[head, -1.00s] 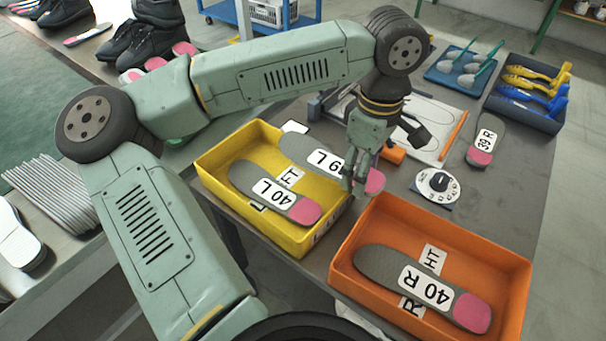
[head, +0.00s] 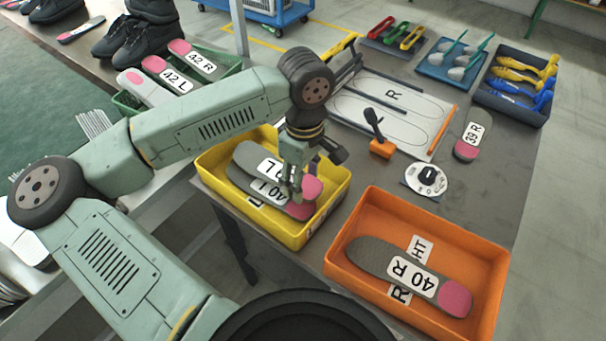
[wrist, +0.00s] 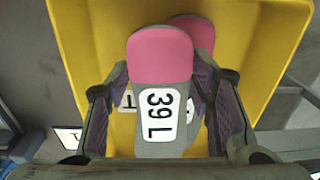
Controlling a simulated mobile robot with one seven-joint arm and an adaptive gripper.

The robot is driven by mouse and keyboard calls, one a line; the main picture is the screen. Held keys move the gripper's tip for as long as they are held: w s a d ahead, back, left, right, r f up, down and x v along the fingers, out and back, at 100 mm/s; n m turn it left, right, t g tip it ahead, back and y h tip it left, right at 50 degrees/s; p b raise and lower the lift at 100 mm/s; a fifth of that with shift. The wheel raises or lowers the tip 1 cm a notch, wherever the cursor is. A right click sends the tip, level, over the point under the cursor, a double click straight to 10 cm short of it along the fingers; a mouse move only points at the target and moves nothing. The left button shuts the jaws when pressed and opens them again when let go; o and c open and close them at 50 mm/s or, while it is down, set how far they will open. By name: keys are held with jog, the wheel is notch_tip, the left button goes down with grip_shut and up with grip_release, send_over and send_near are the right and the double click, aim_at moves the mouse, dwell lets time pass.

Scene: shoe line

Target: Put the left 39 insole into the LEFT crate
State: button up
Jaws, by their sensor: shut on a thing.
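The left 39 insole is grey with a pink end and a "39 L" label; it shows in the head view (head: 311,187) and large in the wrist view (wrist: 158,62). My gripper (head: 291,192) is shut on it across its label area, with a finger at each side in the wrist view (wrist: 160,112). The insole is within the outline of the yellow crate (head: 331,205), whose mostly covered label shows an L. It overlaps the 40 L insole (head: 301,211) in that crate. I cannot tell whether the two touch.
The orange crate (head: 490,255), marked as right, holds a 40 R insole (head: 375,254). A 39 R insole (head: 467,147), a dial (head: 427,179) and a foot-outline board (head: 395,100) lie on the grey table. The green crate (head: 128,103) stands at left.

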jog(key=shift+f+b, duration=0.7)
jog(key=shift+b, duration=0.35)
jog(key=shift+r, duration=0.1)
jog(key=o, duration=1)
jog(key=shift+o, duration=0.2)
jog(key=shift+r, duration=0.1)
jog(key=shift+r+p, duration=0.6)
jog(key=shift+p, duration=0.45)
jog(key=shift+r, duration=0.35)
notch_tip(320, 180, up, 11)
jog(key=b, duration=0.2)
jog(key=shift+w+d, duration=0.1)
jog(key=shift+d, duration=0.1)
